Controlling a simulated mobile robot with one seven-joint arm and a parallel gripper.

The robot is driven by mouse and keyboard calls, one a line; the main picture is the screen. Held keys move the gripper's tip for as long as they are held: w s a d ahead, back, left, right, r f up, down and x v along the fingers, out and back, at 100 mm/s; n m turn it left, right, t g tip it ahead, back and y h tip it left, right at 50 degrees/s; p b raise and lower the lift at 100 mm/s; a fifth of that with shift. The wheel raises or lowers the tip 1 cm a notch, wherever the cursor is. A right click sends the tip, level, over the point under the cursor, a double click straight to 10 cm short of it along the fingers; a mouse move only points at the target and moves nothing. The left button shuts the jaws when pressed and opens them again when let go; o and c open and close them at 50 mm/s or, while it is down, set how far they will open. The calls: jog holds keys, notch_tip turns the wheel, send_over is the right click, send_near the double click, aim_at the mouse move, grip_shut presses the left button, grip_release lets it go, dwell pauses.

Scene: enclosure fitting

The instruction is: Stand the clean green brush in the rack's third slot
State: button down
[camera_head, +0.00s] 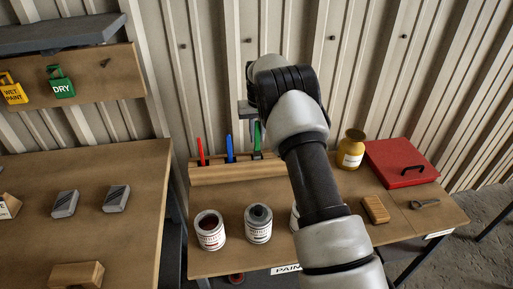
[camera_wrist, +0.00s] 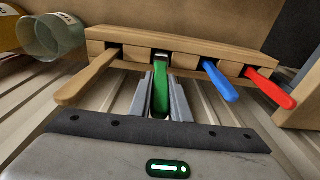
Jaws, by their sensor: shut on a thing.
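The green brush (camera_head: 257,138) stands handle up at the wooden rack (camera_head: 225,177), to the right of a blue-handled brush (camera_head: 229,149) and a red-handled brush (camera_head: 200,152). In the wrist view, my gripper (camera_wrist: 160,98) is shut on the green handle (camera_wrist: 160,88), with one finger on each side. The brush's metal end meets the slot between the blue brush and a wooden-handled brush (camera_wrist: 86,78). How deep it sits is hard to tell. My arm hides the rack's right part in the head view.
Paint tins (camera_head: 209,231) and (camera_head: 258,224) stand in front of the rack, a third partly hidden by my arm. A yellow jar (camera_head: 351,150), red case (camera_head: 401,163) and wooden block (camera_head: 375,209) are on the right. Corrugated wall rises behind.

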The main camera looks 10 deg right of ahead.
aim_at(257, 144)
jog(key=shift+f, duration=2.25)
jog(key=shift+f, duration=0.2)
jog(key=c, duration=1.7)
grip_release()
jog(key=shift+o, duration=0.2)
jog(key=shift+r, duration=0.15)
